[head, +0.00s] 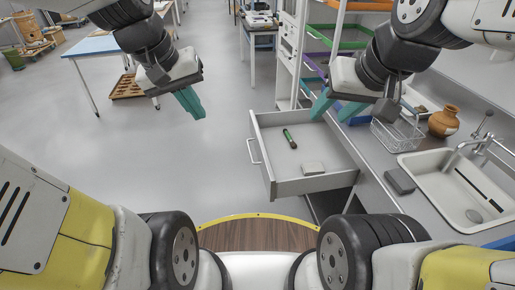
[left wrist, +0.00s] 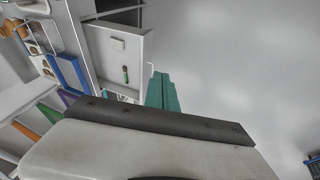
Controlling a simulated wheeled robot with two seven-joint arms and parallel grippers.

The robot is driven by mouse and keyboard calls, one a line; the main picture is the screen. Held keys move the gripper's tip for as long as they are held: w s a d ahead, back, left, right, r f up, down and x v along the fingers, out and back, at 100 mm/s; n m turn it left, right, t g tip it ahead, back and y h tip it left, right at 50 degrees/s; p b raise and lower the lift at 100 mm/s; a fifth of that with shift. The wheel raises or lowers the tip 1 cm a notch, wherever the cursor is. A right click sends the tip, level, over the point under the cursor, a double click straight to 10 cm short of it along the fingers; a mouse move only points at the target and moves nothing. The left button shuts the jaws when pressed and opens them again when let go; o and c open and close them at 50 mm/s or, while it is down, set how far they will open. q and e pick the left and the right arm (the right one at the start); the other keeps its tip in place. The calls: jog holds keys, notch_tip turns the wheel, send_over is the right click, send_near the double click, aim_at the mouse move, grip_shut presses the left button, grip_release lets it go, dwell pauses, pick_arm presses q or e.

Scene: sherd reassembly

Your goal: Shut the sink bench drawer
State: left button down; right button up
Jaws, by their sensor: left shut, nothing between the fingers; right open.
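The sink bench drawer (head: 313,187) stands pulled out from the sink bench (head: 385,160), with its bar handle (head: 254,152) on the left-facing front. Inside lie a green tube-like item (head: 289,138) and a small pale block (head: 313,168). The drawer (left wrist: 117,76) also shows in the left wrist view, with its handle beside my fingers. My left gripper (head: 195,112) is shut and empty, in the air left of the drawer front and apart from it in the head view. My right gripper (head: 332,112) is open, above the drawer's far right corner by the bench edge.
On the bench are a sink (head: 450,185) with a tap, a wire basket (head: 397,134), a brown jar (head: 444,121) and a dark grey block (head: 399,181). A shelf rack with coloured bins (head: 337,31) stands behind. The floor left of the drawer is clear.

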pick_arm(q)
jog(key=w+f+n+g+h, duration=0.65)
jog(key=w+f, duration=0.75)
jog(key=f, duration=0.4)
jog(key=n+t+h, duration=0.6)
jog(key=n+h, duration=0.2)
jog(key=n, duration=0.4)
send_near(265, 175)
jog(key=d, duration=0.3)
jog(key=w+d, duration=0.1)
jog(key=d, duration=0.2)
jog(key=shift+w+d+f, duration=0.15)
jog(key=shift+w+d, duration=0.05)
jog(key=shift+d, duration=0.15)
